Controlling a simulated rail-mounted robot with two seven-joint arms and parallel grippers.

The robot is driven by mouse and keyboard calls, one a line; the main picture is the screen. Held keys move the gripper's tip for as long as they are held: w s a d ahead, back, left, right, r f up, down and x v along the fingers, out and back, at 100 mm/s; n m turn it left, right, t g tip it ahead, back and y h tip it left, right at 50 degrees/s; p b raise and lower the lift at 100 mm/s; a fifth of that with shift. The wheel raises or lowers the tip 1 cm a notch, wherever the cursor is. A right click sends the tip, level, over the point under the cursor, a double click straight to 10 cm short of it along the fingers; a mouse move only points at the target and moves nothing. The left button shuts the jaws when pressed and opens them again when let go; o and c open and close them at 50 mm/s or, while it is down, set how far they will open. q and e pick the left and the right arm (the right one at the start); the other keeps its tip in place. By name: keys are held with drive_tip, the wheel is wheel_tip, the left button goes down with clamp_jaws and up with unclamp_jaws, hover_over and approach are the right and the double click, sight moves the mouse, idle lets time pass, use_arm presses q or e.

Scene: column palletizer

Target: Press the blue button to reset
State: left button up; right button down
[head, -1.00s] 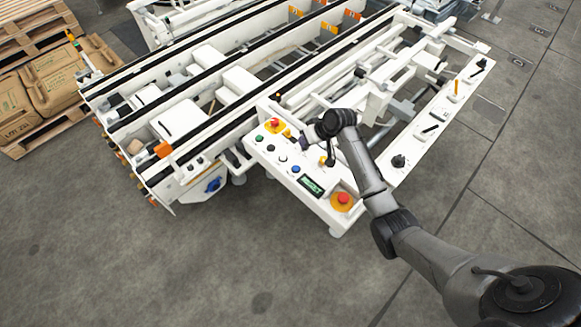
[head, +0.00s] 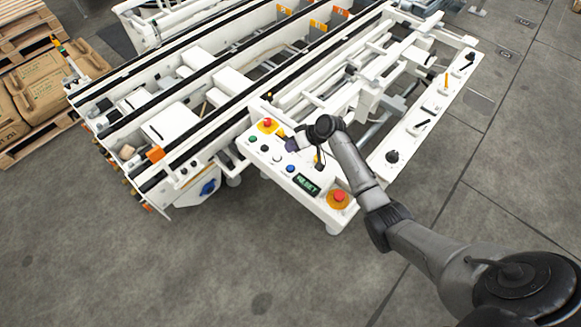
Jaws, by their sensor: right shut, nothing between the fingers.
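The blue button (head: 291,168) sits on the white control panel (head: 330,213), at the end of a row of small buttons, beside the small display (head: 307,184). My right gripper (head: 288,146) is over the panel, a little above the blue button in the picture, and apart from it there. It is small and partly hidden by my dark wrist; its fingers are shut with nothing between them. Its height over the panel is hard to tell. My left gripper is not in view.
Green (head: 252,139), black (head: 264,148) and white (head: 277,158) buttons share the row. Red mushroom buttons on yellow stand at the panel's upper left (head: 267,123) and lower right (head: 339,196). The white conveyor frame (head: 168,125) lies behind. The floor in front is clear.

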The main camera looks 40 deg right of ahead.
drive_tip(key=f+b, duration=0.2)
drive_tip(key=b, duration=0.5)
hover_over(291, 166)
wheel_tip(291, 166, down, 5)
drive_tip(key=shift+r, duration=0.15)
drive_tip(key=shift+f+b, duration=0.4)
drive_tip(key=shift+f, duration=0.6)
idle(0.8)
drive_tip(key=shift+f, duration=0.25)
